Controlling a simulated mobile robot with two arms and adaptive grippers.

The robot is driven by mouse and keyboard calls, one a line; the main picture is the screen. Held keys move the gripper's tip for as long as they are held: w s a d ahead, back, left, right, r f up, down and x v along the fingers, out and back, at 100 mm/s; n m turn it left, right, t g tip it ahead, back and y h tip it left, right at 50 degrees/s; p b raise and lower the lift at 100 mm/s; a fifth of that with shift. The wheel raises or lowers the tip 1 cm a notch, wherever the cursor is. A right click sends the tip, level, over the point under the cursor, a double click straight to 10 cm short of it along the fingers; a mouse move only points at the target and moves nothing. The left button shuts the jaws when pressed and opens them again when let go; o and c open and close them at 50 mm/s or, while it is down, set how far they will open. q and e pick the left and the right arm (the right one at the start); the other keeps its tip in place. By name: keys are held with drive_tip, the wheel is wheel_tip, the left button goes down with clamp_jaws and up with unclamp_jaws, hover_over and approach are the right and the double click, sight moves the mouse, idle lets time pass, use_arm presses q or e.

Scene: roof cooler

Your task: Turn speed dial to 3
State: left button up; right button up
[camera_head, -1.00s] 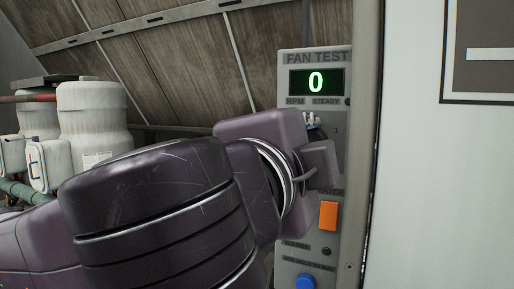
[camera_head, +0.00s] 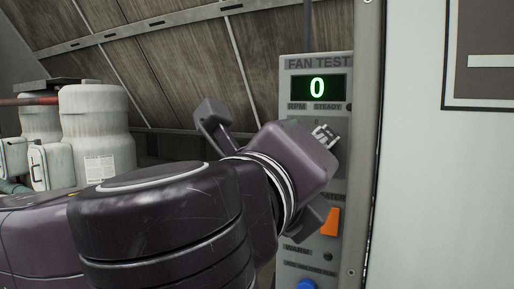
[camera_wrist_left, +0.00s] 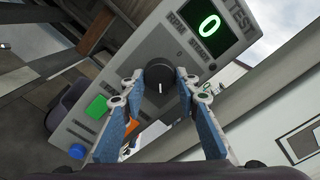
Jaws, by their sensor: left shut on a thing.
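The fan test panel (camera_head: 300,230) stands upright with a display (camera_head: 318,88) reading green 0. The speed dial (camera_wrist_left: 158,76) is a round black knob with a white pointer mark, seen in the left wrist view. My left gripper (camera_wrist_left: 160,90) has one blue-padded finger on each side of it and is shut on it. In the head view my left gripper (camera_head: 326,135) reaches the panel below the display, and its wrist hides the dial and most of the scale. My right gripper is not in view.
An orange switch (camera_head: 330,221) and a blue button (camera_head: 306,284) sit lower on the panel. A green button (camera_wrist_left: 96,107) shows in the wrist view. A pale wall (camera_head: 425,180) stands close right of the panel. White tanks (camera_head: 98,130) stand at left.

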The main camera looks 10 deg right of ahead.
use_arm(q)
drive_tip(key=shift+a+f+m+p, duration=0.1)
drive_tip(key=shift+m+p, duration=0.55)
drive_tip(key=shift+m, duration=1.75)
drive_tip(key=shift+f+m+p, duration=0.1)
drive_tip(key=shift+m+p, duration=0.5)
drive_tip(key=shift+m, duration=1.8)
drive_tip(key=shift+w, duration=0.1)
drive_tip(key=o, duration=0.9)
drive_tip(key=shift+c, duration=0.2)
drive_tip(key=v, duration=1.2)
